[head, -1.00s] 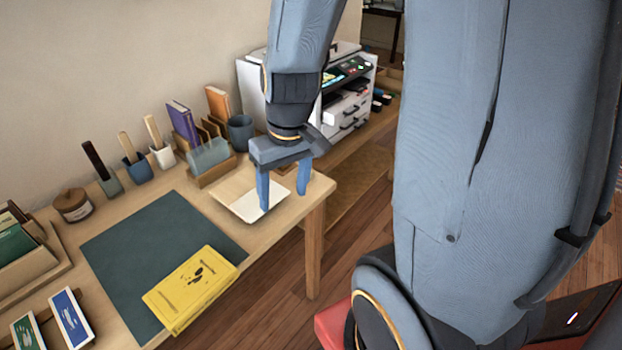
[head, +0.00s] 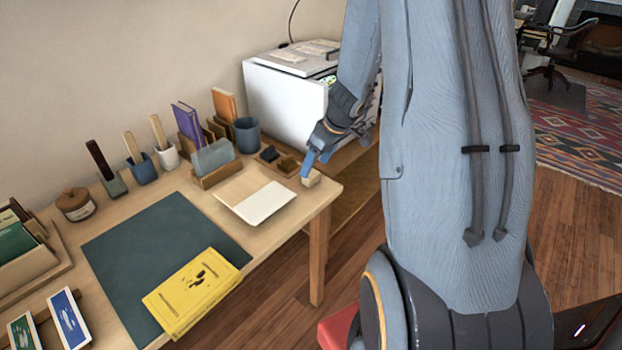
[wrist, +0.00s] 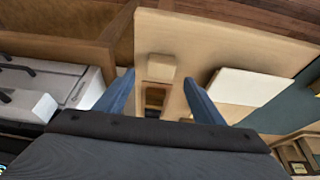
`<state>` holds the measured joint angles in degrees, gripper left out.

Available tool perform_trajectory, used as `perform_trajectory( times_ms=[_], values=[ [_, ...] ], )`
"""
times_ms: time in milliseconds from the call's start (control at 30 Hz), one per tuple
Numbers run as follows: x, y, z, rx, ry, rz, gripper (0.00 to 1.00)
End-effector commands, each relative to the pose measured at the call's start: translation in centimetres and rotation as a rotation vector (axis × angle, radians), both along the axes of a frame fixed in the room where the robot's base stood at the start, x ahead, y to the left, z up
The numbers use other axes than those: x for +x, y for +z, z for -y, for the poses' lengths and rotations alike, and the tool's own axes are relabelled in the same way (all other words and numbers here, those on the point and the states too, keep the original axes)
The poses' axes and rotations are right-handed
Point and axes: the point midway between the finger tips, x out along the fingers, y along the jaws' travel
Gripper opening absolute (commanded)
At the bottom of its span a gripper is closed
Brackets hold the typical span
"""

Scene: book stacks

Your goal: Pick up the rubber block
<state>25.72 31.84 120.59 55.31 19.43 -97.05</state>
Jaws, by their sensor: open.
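The rubber block, a small beige block (head: 311,178), sits on the wooden table near its far right corner. In the wrist view the block (wrist: 162,67) lies near the table's edge, ahead of and between the finger lines. My gripper (head: 311,163) is just behind and above the block in the head view, with its blue fingers tilted down. In the wrist view the gripper (wrist: 158,82) is open, with nothing between the fingers. I cannot tell how far the tips are above the block.
A wooden tray with dark stamps (head: 278,160) stands close behind the block. A white-and-tan pad (head: 265,203) lies to its left. A blue-grey cup (head: 247,135) and a white printer (head: 285,95) are behind. A yellow book (head: 193,290) lies on a dark green mat (head: 125,245).

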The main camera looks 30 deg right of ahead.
Motion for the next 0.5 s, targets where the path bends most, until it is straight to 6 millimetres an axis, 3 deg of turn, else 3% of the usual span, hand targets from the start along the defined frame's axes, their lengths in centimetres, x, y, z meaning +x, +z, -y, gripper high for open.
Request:
perform_trajectory(
  times_ms=[333,500],
  values=[
    [0.8,-4.0,-0.4,0.002,0.001,-0.003,0.62],
    [1.2,-5.0,-0.5,0.0,0.003,-0.002,0.62]
  ],
)
